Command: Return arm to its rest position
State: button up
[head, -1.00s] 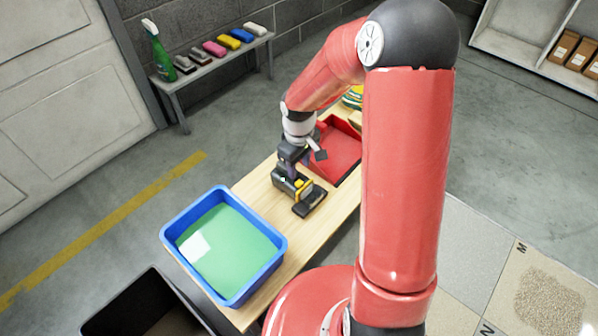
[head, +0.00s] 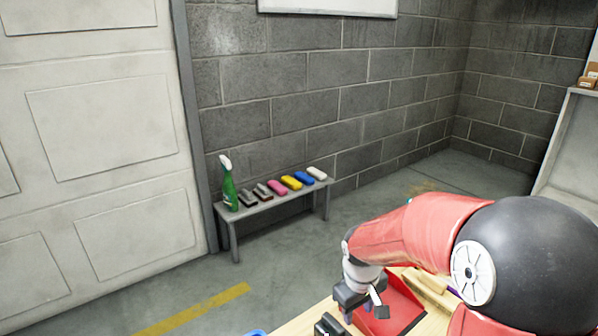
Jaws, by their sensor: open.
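My red arm (head: 415,236) reaches in from the lower right, bent at a large dark joint. My gripper (head: 358,308) points down over the wooden table (head: 300,321), at the left side of the red tray (head: 401,307). Its fingers are open, and I see nothing held between them. A dark object (head: 328,325) on the table shows just left of the gripper, cut off by the bottom edge. My arm hides part of the tray and table.
A grey bench (head: 278,199) by the block wall holds a green spray bottle (head: 229,188) and a row of coloured pads (head: 291,182). A blue bin's rim (head: 255,333) barely shows at the bottom. Shelving stands at far right. Floor before the bench is clear.

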jog(key=s+d+r+m+t, duration=0.1)
jog(key=s+r+m+t, duration=0.3)
jog(key=s+r, duration=1.1)
jog(key=s+m, duration=0.1)
jog(key=s, duration=0.2)
jog(key=shift+s+d+m+y, duration=0.25)
jog(key=shift+s+m+y, duration=0.15)
